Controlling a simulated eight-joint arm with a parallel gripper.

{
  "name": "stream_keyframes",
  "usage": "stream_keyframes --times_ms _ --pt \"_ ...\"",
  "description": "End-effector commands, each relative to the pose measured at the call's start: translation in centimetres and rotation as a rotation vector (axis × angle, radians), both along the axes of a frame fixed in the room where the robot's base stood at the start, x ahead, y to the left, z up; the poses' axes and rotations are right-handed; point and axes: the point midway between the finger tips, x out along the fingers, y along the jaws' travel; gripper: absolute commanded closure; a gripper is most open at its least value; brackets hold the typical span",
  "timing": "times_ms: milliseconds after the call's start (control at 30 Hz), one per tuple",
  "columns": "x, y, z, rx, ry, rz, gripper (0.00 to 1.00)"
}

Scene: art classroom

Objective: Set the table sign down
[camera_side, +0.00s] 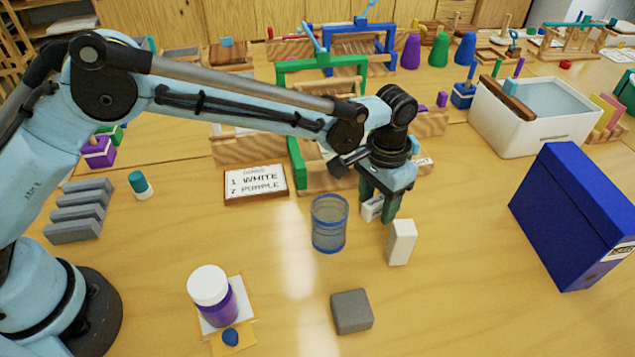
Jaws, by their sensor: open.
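My gripper (377,206) is right of the table's middle, pointing down with its dark green fingers open. A small white piece with a dark mark (371,209) shows low by the fingers, partly hidden by them; it may be the table sign. It appears to rest on the table, but I cannot tell whether a finger touches it. A flat framed card (256,184) reading "1 WHITE 2 PURPLE" lies to the left. A plain white block (401,243) stands upright just in front of the gripper.
A clear blue cup (329,224) stands close left of the gripper. A grey block (351,311) and a white-lidded purple jar (212,296) are nearer. A blue box file (577,215) and a white tub (540,133) stand right. Wooden racks are behind. The front right table is clear.

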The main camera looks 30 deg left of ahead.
Motion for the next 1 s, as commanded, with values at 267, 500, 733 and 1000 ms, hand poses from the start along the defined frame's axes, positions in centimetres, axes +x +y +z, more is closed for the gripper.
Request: stream_keyframes --times_ms 267,500,733,1000 --pt "0.0 0.0 2.4 0.000 0.000 0.000 0.48" --pt "0.0 0.1 7.4 0.000 0.000 0.000 0.48" --pt "0.0 0.0 10.9 0.000 0.000 0.000 0.48" --pt "0.0 0.9 12.9 -0.007 -0.012 0.010 0.48"
